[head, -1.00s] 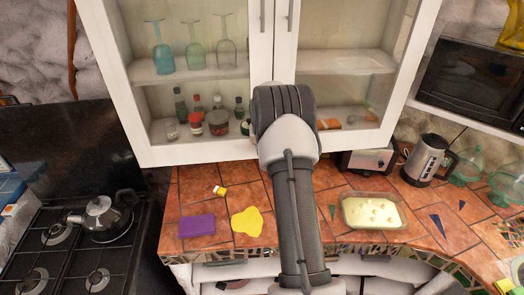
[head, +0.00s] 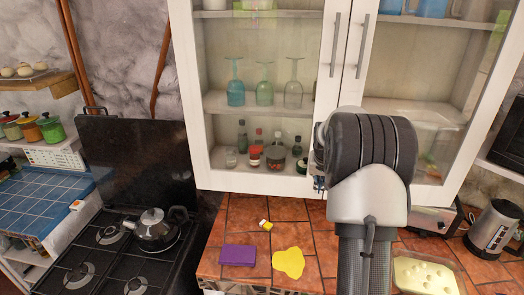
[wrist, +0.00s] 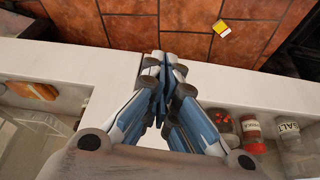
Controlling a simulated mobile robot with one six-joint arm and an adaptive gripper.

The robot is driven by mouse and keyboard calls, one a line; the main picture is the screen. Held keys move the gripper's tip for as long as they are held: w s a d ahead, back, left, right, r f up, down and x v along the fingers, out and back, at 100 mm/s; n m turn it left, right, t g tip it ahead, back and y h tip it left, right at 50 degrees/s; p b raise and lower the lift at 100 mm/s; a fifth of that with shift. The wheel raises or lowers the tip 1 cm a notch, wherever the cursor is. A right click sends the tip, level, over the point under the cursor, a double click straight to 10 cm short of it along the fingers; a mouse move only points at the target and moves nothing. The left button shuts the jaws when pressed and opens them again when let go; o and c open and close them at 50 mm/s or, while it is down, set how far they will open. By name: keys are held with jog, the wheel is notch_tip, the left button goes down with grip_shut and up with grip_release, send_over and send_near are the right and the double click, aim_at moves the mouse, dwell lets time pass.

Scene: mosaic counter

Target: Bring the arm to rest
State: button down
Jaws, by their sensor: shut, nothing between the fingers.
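My arm rises in front of the wall cabinet in the head view, and its links hide most of my gripper; only a small part shows left of the wrist. In the wrist view my gripper (wrist: 160,85) is shut and empty, with its fingertips together. It is close to the bottom edge of the white cabinet (wrist: 85,55), above the tiled counter (wrist: 190,35). I cannot tell whether it touches the cabinet.
The cabinet (head: 182,90) holds glasses and jars behind glass doors. A stove (head: 100,255) is at left.

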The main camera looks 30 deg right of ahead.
jog(key=s+a+r+n+b, duration=0.1)
jog(key=s+a+r+b, duration=0.15)
jog(key=a, duration=0.45)
jog(key=s+a+r+n+y+b, duration=0.1)
jog(key=s+a+b, duration=0.15)
jog(key=a, duration=0.45)
jog(key=s+a+r+n+b, duration=0.2)
jog(key=a+b, duration=0.2)
jog(key=a, duration=0.4)
jog(key=s+a+f+n+b, duration=0.1)
jog(key=s+a+f+b, duration=0.2)
jog(key=s+a, duration=0.2)
jog(key=s+a+f+n+t+y+b, duration=0.1)
jog(key=s+a+f+n+b, duration=0.1)
jog(key=s, duration=0.8)
jog(key=s+a+f+n+b, duration=0.1)
jog(key=s+a+f+b, duration=0.3)
jog(key=a, duration=0.5)
jog(key=s+f, duration=0.2)
jog(key=s, duration=0.1)
jog(key=shift+s+y, duration=0.15)
jog(key=shift+y, duration=0.25)
